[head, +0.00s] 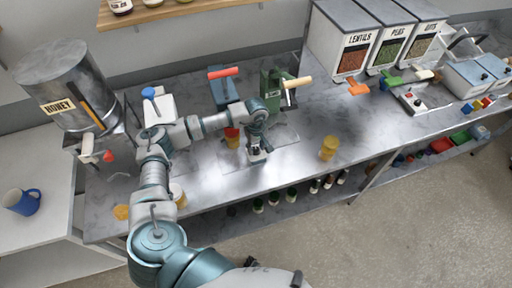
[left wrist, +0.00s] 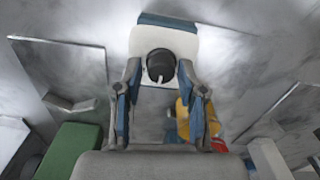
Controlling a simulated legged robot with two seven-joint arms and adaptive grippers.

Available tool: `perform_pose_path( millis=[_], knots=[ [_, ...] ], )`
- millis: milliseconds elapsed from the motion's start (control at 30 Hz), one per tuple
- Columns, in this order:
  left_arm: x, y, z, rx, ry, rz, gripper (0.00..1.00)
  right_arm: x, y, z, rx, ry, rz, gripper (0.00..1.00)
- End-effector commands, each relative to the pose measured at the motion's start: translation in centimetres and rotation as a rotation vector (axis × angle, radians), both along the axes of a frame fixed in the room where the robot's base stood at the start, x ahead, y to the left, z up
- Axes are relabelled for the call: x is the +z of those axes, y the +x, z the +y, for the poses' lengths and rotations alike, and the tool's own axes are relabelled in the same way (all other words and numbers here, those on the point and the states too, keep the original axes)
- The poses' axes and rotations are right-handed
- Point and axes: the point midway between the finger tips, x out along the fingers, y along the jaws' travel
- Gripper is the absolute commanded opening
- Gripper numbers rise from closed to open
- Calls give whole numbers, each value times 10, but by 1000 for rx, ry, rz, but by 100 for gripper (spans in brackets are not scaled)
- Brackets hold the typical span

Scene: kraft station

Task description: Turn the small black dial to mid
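The small black dial (left wrist: 160,66) has a white pointer mark and sits on a white panel with a blue edge (left wrist: 168,20) in the left wrist view. The pointer points toward the bottom of that view. My left gripper (left wrist: 159,70) is open, with one finger on each side of the dial and a visible gap to each. In the head view my left gripper (head: 256,143) points down over the front middle of the metal bench. It covers most of the dial's unit (head: 256,158) there. My right gripper is not in view.
A yellow cup with red (head: 232,138) stands close left of the gripper. Another yellow cup (head: 328,147) stands to the right. A green press (head: 272,85) and a blue one with a red handle (head: 222,90) stand behind. The bench front between the cups is mostly clear.

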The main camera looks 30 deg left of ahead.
Motion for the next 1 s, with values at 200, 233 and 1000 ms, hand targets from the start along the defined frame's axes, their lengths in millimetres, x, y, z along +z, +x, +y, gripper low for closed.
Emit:
perform_pose_path(
  millis=[200,233,1000],
  knots=[
    [-1,-1,0,0,1,3,57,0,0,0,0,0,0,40],
    [-1,-1,0,0,0,4,57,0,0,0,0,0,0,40],
    [111,1,1,0,-1,3,57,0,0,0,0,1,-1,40]
  ],
)
